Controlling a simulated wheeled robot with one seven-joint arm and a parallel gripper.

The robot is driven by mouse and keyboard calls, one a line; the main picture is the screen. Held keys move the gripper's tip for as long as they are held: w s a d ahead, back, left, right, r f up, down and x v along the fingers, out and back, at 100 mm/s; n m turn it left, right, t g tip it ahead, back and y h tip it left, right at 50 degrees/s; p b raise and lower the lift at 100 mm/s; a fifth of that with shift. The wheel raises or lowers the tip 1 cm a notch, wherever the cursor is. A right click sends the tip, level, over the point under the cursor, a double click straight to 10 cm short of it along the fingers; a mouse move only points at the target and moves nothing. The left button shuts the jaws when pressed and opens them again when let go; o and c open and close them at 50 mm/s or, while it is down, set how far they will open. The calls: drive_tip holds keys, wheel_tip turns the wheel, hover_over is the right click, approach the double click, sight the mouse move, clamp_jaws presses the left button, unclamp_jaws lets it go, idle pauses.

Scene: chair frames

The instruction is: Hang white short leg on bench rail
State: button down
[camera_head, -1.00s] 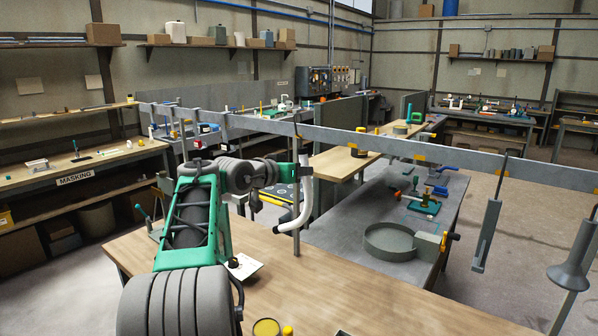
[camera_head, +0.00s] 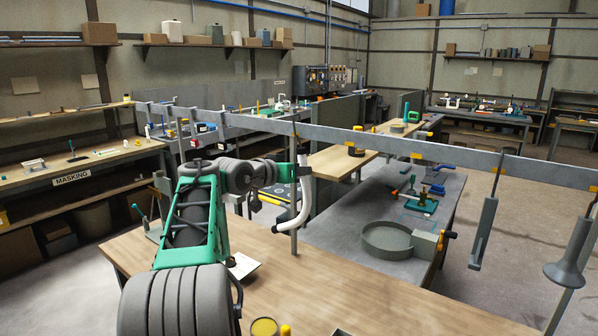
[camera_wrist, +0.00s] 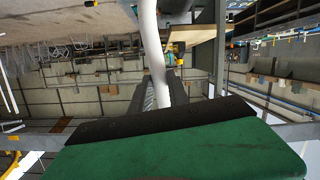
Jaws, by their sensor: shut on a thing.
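The white short leg (camera_head: 304,200) is a bent white tube with a dark lower end. It hangs down from my gripper (camera_head: 299,164) close to the bench rail, in front of a rail post. My gripper is shut on the leg. In the wrist view the leg (camera_wrist: 152,45) runs up from between the dark fingers (camera_wrist: 160,95). The grey bench rail (camera_head: 360,138) crosses the head view from upper left to right, just above and beside the leg's top. Whether the leg touches the rail I cannot tell.
A dark grey tool (camera_head: 484,232) and a grey lamp-shaped piece (camera_head: 566,270) hang from the rail on the right. The wooden bench top (camera_head: 210,250) lies below. A round grey tray (camera_head: 388,238) stands on the grey table behind.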

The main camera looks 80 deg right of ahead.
drive_tip(key=shift+f+b, duration=0.7)
drive_tip(key=shift+f, duration=0.15)
drive_tip(key=c, duration=1.2)
unclamp_jaws()
drive_tip(key=b+v, duration=0.2)
drive_tip(key=v, duration=0.6)
drive_tip(key=shift+s, duration=0.1)
idle(0.3)
